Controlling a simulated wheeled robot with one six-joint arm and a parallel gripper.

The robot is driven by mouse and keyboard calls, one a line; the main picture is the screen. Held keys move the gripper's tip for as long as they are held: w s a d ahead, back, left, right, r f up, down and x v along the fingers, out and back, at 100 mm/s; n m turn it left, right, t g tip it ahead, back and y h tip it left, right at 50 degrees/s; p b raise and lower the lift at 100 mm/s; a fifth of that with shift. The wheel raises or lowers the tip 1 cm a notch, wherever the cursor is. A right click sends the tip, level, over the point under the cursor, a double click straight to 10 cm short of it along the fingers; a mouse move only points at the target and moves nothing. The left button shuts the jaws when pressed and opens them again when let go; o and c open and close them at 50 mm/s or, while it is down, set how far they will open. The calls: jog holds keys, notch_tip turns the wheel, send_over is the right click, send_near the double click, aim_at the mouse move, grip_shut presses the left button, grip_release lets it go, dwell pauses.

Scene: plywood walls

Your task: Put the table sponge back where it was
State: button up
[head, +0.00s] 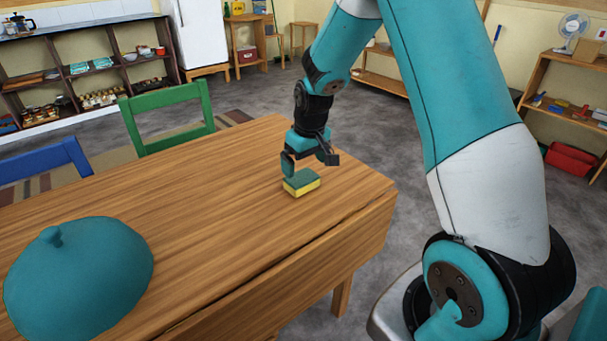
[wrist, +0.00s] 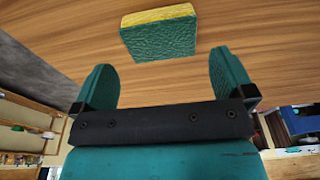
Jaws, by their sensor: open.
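The sponge (head: 301,182), green on top and yellow below, lies flat on the wooden table (head: 220,200) near its right end. In the wrist view the sponge (wrist: 160,34) shows its green face and a yellow edge, beyond the fingertips and between their lines. My gripper (head: 300,166) is just above and beside the sponge in the head view. In the wrist view my gripper (wrist: 164,82) has its two teal fingers wide apart with nothing between them. I cannot tell from the head view whether a finger touches the sponge.
A teal domed thing with a knob (head: 78,280) sits on the table at the front left. A green chair (head: 170,115) and a blue chair (head: 45,162) stand along the far side. The tabletop between the dome and the sponge is clear. Shelves (head: 565,110) stand at the right.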

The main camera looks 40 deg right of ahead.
aim_at(307, 181)
notch_tip(307, 181, up, 5)
jog(key=s+a+r+n+y, duration=0.1)
jog(key=s+a+r+n, duration=0.1)
jog(key=s+a+r, duration=0.45)
jog(key=s+a+r+n+y, duration=0.15)
jog(key=s+a, duration=0.25)
jog(key=a, duration=0.5)
jog(key=s+a+r+n+g+y, duration=0.1)
jog(key=s+a, duration=0.3)
jog(key=s, duration=0.4)
jog(key=s+a+r+n, duration=0.2)
jog(key=s+a, duration=0.2)
jog(key=s, duration=0.4)
jog(key=shift+s+a+r+g+y, duration=0.3)
jog(key=shift+a+r+g+y, duration=0.05)
jog(key=shift+g, duration=0.05)
